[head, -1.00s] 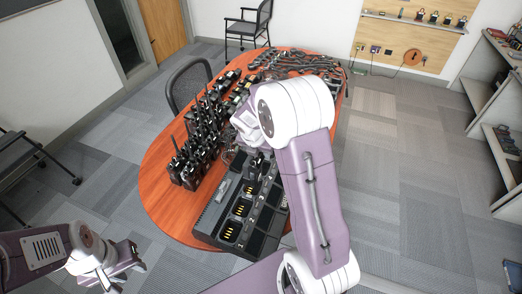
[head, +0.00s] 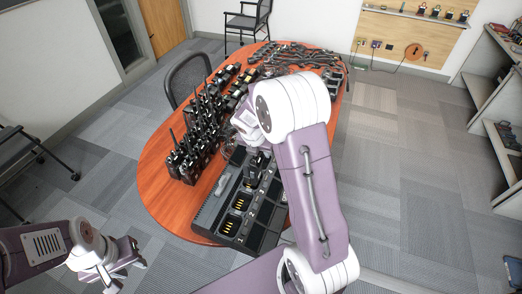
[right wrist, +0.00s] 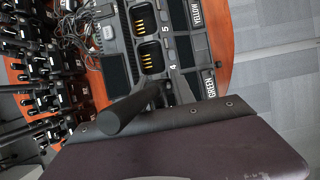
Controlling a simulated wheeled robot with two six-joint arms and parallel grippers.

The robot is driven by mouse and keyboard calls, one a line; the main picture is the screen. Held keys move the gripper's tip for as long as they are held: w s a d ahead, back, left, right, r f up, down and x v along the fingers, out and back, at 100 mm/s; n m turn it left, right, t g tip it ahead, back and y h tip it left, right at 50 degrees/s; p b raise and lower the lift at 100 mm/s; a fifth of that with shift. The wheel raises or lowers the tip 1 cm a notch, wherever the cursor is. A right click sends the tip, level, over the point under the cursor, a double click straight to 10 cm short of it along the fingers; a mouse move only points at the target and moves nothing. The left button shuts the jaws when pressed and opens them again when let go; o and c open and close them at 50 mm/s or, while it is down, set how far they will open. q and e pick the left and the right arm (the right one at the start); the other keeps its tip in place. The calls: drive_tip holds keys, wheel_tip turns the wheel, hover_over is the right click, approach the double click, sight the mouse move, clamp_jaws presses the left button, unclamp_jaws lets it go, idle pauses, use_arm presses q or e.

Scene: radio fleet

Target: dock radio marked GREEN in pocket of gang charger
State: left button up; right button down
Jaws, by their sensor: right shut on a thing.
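The gang charger (head: 207,217) sits at the table's front edge, with several pockets showing yellow contacts. In the right wrist view the charger (right wrist: 178,50) shows pockets numbered 5 and 4, a YELLOW label and a GREEN label (right wrist: 209,84). My right gripper (head: 247,137) is over the charger's far part, partly hidden by my arm. It is shut on a dark radio (head: 258,161), whose marking I cannot read. A black stub, seemingly its antenna (right wrist: 125,116), crosses the right wrist view. I cannot tell whether the radio touches a pocket. My left gripper (head: 122,270) is open and empty, off the table.
Several black radios (head: 190,155) with antennas stand on the table's left side. Tangled cables (head: 300,57) lie at the back. A chair (head: 187,82) stands behind the table. The wooden top (head: 155,165) is bare at the left edge.

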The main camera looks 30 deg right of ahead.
sight(261, 159)
idle(0.6)
drive_tip(key=shift+p, duration=0.3)
drive_tip(key=shift+r, duration=0.1)
idle(0.4)
drive_tip(key=shift+f+b, duration=1.55)
drive_tip(key=shift+f, duration=0.9)
drive_tip(key=c, duration=1)
unclamp_jaws()
drive_tip(key=shift+r, duration=0.1)
drive_tip(key=shift+o, duration=0.2)
drive_tip(key=p+v, duration=0.2)
drive_tip(key=v, duration=0.7)
